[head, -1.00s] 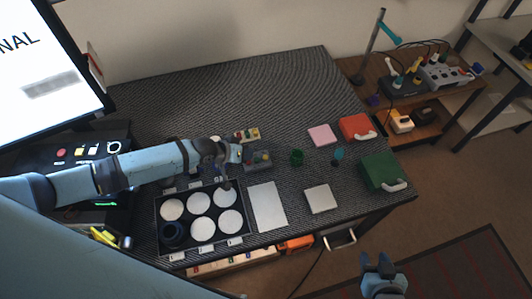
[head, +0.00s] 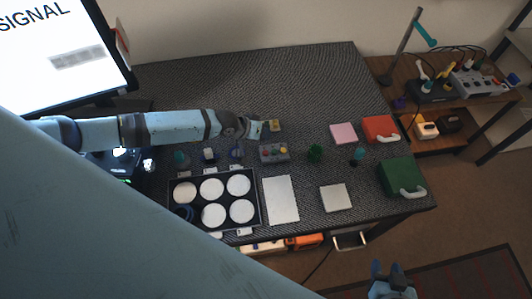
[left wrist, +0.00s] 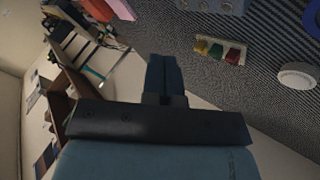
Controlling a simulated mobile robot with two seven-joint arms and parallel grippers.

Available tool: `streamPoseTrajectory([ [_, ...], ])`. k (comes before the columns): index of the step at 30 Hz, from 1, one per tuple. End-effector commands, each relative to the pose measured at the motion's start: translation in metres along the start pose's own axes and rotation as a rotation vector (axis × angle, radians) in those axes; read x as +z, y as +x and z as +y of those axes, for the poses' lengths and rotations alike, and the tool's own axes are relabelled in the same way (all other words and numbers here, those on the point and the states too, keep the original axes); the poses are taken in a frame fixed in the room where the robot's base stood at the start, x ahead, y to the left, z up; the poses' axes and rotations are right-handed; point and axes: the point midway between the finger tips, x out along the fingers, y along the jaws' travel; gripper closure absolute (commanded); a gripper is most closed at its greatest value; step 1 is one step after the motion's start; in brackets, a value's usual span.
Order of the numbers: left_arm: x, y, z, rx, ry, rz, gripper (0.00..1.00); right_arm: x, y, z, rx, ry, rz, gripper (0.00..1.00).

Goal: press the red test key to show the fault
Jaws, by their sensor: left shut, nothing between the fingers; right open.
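A small pale block with coloured keys (head: 275,126) lies on the dark mat, partly hidden by my left gripper (head: 258,130). A grey box with coloured buttons (head: 274,153) sits just nearer than the block. My right gripper (head: 390,272) is open and empty, low in front of the table.
A monitor (head: 70,50) at the left reads "SIGNAL", cut off by the frame. The back is clear.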

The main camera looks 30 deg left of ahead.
Motion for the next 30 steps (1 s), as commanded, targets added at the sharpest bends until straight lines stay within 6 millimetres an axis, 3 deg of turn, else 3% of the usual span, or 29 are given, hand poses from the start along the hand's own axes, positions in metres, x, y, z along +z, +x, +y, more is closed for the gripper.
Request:
streamPoseTrajectory([
  [1,0.007,0.008,-0.007,0.000,0.001,0.000,1.00,0.010,0.007,-0.001,-0.002,0.000,0.000,0.57],
  [9,0.028,0.031,-0.031,0.001,0.003,-0.001,1.00,0.034,0.028,-0.005,-0.018,0.000,0.001,0.57],
  [16,0.041,0.042,-0.036,0.001,0.000,0.000,1.00,0.034,0.030,-0.008,-0.026,-0.004,0.004,0.57],
  [30,0.043,0.042,-0.036,0.001,0.001,0.000,1.00,0.037,0.030,-0.006,-0.021,-0.004,0.001,0.57],
])
